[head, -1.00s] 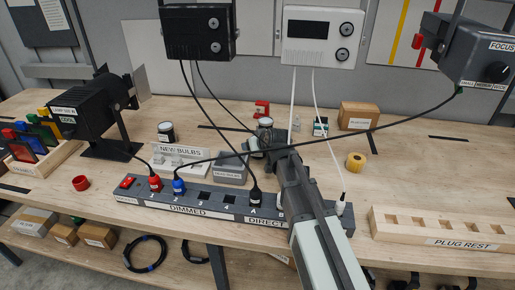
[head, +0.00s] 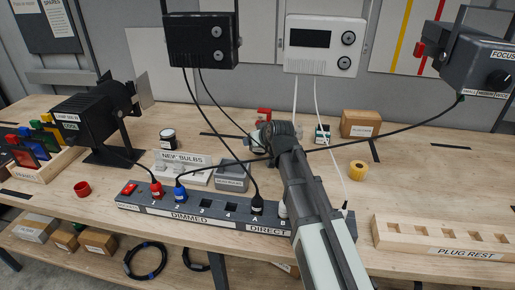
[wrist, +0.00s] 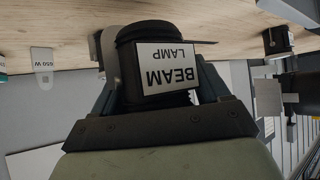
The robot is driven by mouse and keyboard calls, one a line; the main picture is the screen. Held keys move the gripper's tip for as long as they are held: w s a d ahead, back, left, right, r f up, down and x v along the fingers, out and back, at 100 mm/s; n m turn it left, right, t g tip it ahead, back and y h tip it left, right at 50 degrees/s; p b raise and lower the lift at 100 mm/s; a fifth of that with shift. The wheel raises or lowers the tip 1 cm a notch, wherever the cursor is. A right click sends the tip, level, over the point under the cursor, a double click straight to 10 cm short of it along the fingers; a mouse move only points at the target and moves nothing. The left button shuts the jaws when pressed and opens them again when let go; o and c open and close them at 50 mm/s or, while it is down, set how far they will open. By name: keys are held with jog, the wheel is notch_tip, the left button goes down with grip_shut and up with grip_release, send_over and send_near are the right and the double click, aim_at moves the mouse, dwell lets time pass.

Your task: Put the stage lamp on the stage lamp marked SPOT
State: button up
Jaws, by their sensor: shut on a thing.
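My gripper (wrist: 158,125) is shut on a dark cylinder (wrist: 125,50) whose white label reads BEAM LAMP, upside down in the wrist view. In the head view my gripper (head: 270,135) is over the middle back of the bench, and my wrist hides most of the cylinder. A black stage lamp (head: 86,122) stands on a yoke at the left; its small label is hard to read. Another dark lamp housing (head: 478,65), labelled FOCUS, hangs at the upper right. I can read no SPOT mark. My gripper is apart from both lamps.
A power strip (head: 190,219) with several plugs and cables crosses the front. A cable runs behind my arm to the right lamp. A dark jar (head: 167,137) stands by the NEW BULBS holder (head: 185,160). A PLUG REST block (head: 440,235) and yellow roll (head: 358,171) lie right.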

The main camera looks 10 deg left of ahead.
notch_tip(320, 180, up, 4)
jog(key=shift+f, duration=0.25)
jog(key=shift+r, duration=0.3)
jog(key=shift+s+a+r, duration=0.1)
jog(key=shift+a+r, duration=0.1)
jog(key=shift+a, duration=0.1)
jog(key=s+a+n+g+y, duration=0.1)
jog(key=s+a, duration=0.3)
jog(key=a, duration=0.5)
jog(key=s+a+n+g+y, duration=0.1)
jog(key=s+a+n, duration=0.15)
jog(key=a, duration=0.55)
jog(key=r, duration=0.1)
send_over(165, 131)
jog(key=shift+s+d+r+n+g+y, duration=0.15)
jog(key=shift+d+r+n+g+y, duration=0.05)
jog(key=shift+n+g+y, duration=0.25)
jog(key=shift+a+f, duration=0.15)
jog(key=shift+f, duration=0.75)
jog(key=shift+a+f, duration=0.15)
jog(key=shift+f, duration=0.7)
jog(key=shift+f, duration=0.15)
jog(key=o, duration=1.3)
